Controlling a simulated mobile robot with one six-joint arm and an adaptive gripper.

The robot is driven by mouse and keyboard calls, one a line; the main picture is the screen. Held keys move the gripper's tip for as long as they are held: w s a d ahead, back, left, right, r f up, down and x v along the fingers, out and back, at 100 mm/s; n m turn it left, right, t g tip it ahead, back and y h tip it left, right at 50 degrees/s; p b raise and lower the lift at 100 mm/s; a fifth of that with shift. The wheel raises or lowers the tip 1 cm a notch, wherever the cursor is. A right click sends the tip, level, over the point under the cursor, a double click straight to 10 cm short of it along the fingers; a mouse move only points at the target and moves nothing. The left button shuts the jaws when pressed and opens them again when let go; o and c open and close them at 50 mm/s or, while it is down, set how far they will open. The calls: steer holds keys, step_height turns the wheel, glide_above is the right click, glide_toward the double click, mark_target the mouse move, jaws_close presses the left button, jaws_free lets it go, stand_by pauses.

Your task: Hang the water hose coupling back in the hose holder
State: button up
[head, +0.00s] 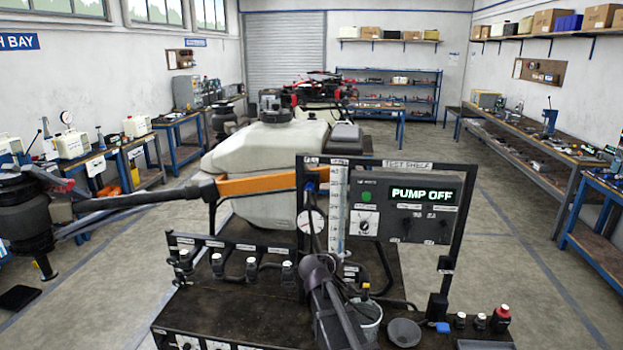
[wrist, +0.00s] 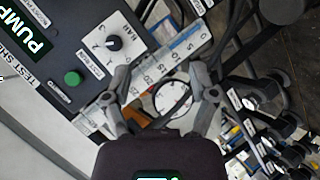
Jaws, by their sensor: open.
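My gripper (head: 316,258) is above the dark work cart, in front of the test shelf panel. In the wrist view it (wrist: 160,80) is open, with nothing between its fingers and the round gauge (wrist: 173,97) and scale strip behind them. I cannot surely make out the water hose coupling or the hose holder. A small blue-ended piece (head: 443,327) lies beside a black upright block (head: 437,306) at the cart's right; I cannot tell whether these are they. A black hose-like line (wrist: 243,58) runs right of my fingers in the wrist view.
The panel (head: 408,207) reads PUMP OFF. Several black nozzles (head: 252,269) stand in a row on the cart's left. A clear cup (head: 367,318), a grey bowl (head: 404,332) and small bottles (head: 501,318) stand right of my arm. The drone's white tank (head: 262,160) is behind.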

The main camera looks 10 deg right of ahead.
steer(key=w+a+r+n+t+p, duration=0.3)
steer(key=w+a+r+n+t, duration=0.1)
steer(key=w+r, duration=0.55)
steer(key=n+t+y+p, duration=0.3)
steer(key=n+t, duration=0.1)
steer(key=n, duration=0.2)
glide_toward(309, 190)
steer(key=w, duration=0.2)
steer(key=shift+d+r, duration=0.1)
steer(key=shift+d, duration=0.05)
steer(key=shift+w, duration=0.15)
steer(key=shift+x, duration=4.4)
steer(key=shift+d, duration=0.15)
jaws_close()
steer(key=shift+s, duration=0.25)
